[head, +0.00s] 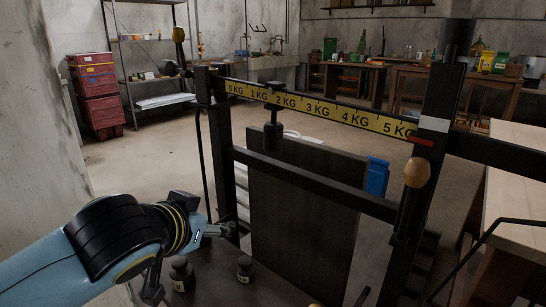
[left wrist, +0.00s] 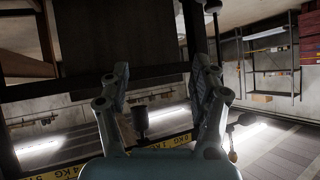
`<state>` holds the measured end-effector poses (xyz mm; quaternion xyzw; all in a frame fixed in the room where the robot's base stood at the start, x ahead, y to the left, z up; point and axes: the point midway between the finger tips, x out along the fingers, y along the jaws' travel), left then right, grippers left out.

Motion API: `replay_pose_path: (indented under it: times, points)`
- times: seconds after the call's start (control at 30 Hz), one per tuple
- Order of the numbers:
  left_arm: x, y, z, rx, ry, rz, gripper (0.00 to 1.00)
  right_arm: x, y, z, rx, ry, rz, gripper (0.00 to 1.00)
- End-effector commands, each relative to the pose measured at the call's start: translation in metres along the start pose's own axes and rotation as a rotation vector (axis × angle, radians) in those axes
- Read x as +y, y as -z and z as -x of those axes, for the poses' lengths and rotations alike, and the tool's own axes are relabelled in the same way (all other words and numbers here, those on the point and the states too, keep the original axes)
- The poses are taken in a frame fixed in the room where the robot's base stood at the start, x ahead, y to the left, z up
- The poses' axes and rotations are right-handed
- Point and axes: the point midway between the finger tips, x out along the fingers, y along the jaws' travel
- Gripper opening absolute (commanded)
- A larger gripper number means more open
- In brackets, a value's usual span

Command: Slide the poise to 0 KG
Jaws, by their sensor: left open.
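The scale's beam carries a yellow strip (head: 318,109) marked from 0 KG at the left to 5 KG at the right. The dark poise (head: 273,137) hangs from the beam between the 1 KG and 2 KG labels. My left gripper (head: 223,230) is low by the scale's left post, well below the beam and apart from the poise. In the left wrist view, which is upside down, its two fingers (left wrist: 160,72) are spread with nothing held. The poise (left wrist: 140,121) shows beyond them, with part of the yellow strip (left wrist: 180,142). My right gripper is not in view.
A dark upright panel (head: 300,215) and a crossbar (head: 315,183) stand below the beam. Two small black weights, one at the left (head: 181,274) and one beside it (head: 245,268), sit near my left arm. A wooden table (head: 515,175) stands at right.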

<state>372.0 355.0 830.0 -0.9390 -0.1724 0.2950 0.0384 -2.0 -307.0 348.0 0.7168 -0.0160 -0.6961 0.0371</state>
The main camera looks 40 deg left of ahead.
Motion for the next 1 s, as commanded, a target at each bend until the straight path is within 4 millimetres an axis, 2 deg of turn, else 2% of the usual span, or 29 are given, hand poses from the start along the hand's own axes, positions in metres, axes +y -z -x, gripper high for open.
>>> replay_pose_path:
  times: [0.1,0.2,0.3,0.43,0.53,0.8,1.0]
  points:
    - [-0.003,0.051,-0.013,0.221,-0.017,0.039,0.63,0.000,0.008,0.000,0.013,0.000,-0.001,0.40]
    - [0.002,0.092,-0.016,0.397,-0.076,0.060,0.63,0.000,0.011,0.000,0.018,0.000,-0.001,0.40]
    - [0.010,0.120,-0.014,0.525,-0.153,0.063,0.63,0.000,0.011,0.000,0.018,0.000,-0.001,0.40]
    - [0.019,0.138,-0.013,0.595,-0.214,0.063,0.63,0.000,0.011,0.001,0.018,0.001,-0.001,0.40]
    - [0.022,0.146,-0.020,0.606,-0.223,0.065,0.63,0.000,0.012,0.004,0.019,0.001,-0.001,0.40]
    - [0.031,0.177,-0.062,0.604,-0.222,0.068,0.63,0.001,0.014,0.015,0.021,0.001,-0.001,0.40]
    - [0.038,0.193,-0.087,0.601,-0.223,0.065,0.63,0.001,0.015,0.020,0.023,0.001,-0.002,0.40]
